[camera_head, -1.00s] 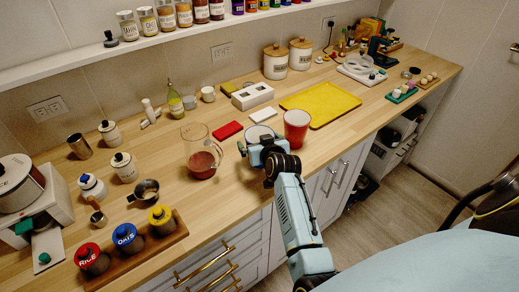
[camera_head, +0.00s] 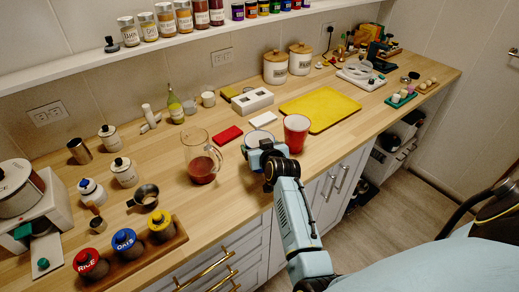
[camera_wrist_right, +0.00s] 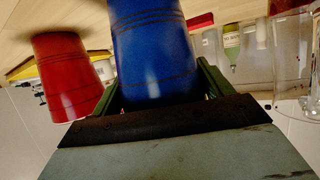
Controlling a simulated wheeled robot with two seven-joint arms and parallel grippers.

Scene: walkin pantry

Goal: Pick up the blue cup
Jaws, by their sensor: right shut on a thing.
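The blue cup (camera_wrist_right: 155,50) fills the middle of the right wrist view, between the green fingers of my right gripper. My right gripper (camera_head: 264,154) is shut on it at the counter's front. In the head view the gripper hides most of the cup; only its pale open top (camera_head: 258,138) shows. I cannot tell whether its base touches the counter. A red cup (camera_head: 296,133) stands close to the right of the gripper; it also shows at left in the right wrist view (camera_wrist_right: 66,75). My left gripper is not in view.
A glass jug (camera_head: 200,160) with dark red liquid stands left of the gripper. A red block (camera_head: 228,135) and a white box (camera_head: 252,101) lie behind. A yellow tray (camera_head: 320,105) lies behind the red cup. A jar rack (camera_head: 180,240) sits at front left.

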